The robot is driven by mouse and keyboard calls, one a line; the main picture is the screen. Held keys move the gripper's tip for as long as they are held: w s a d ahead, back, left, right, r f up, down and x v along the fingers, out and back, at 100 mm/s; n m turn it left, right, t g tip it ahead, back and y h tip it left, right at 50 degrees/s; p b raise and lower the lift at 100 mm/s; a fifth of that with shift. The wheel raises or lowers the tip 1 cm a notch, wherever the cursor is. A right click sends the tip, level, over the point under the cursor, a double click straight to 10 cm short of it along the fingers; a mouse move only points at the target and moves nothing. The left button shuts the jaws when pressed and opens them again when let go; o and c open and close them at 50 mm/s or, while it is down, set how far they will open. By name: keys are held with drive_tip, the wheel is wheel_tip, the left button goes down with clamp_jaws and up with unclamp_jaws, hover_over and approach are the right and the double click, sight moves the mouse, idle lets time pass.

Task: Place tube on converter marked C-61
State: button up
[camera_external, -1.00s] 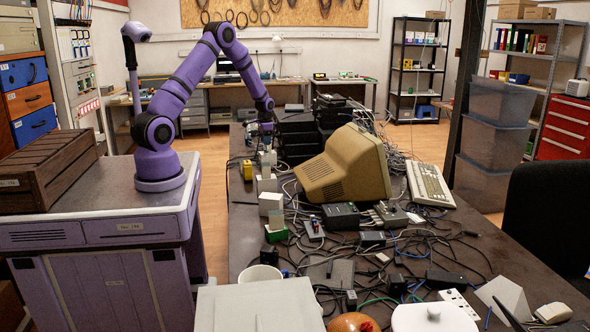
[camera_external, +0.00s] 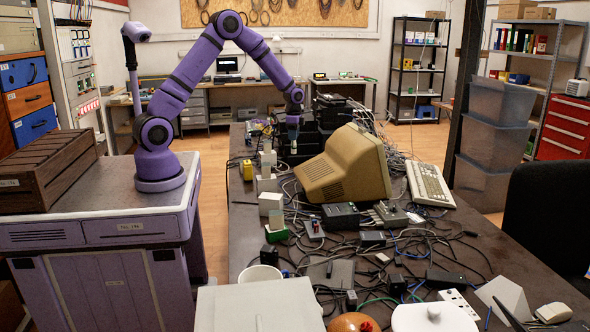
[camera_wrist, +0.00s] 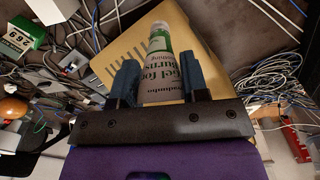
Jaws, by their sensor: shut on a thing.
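My gripper (camera_external: 293,122) is raised over the far part of the dark table, left of and behind the beige monitor. In the wrist view its two blue fingers (camera_wrist: 159,82) are shut on a white and green tube (camera_wrist: 163,70) printed "Gel for Burns". The tube sticks out past the fingertips. Several small white boxes stand along the table's left side, among them one (camera_external: 270,203) near the middle and one (camera_external: 268,160) farther back. No marking C-61 is readable, so I cannot tell which thing is that converter.
The beige monitor (camera_external: 345,165) is near my gripper; its casing fills much of the wrist view (camera_wrist: 120,50). Black boxes (camera_external: 297,140) are stacked beyond the gripper. Cables and adapters cover the table's middle. The left edge strip (camera_external: 240,225) is mostly clear.

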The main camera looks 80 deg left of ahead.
drive_tip(key=w+d+m, duration=0.3)
drive_tip(key=d+m, duration=0.1)
drive_tip(key=d, duration=0.8)
drive_tip(key=w+d+m, duration=0.3)
drive_tip(key=d+m, duration=0.1)
drive_tip(key=d, duration=0.8)
drive_tip(key=s+d+m, duration=0.3)
drive_tip(key=d+m, duration=0.3)
drive_tip(key=d, duration=1.4)
wheel_tip(320, 180, down, 11)
drive_tip(key=shift+w+d+f, duration=0.65)
drive_tip(key=shift+w+f, duration=0.15)
drive_tip(key=shift+w, duration=1.7)
drive_tip(key=shift+w+d+f, duration=0.65)
drive_tip(key=shift+w+f, duration=0.2)
drive_tip(key=shift+w, duration=1.65)
drive_tip(key=shift+w+d+f, duration=0.65)
drive_tip(key=shift+w+f, duration=0.15)
drive_tip(key=shift+w, duration=1.7)
drive_tip(key=o, duration=1.1)
drive_tip(key=shift+f, duration=0.1)
drive_tip(key=shift+c, duration=0.2)
drive_tip(key=shift+o, duration=0.3)
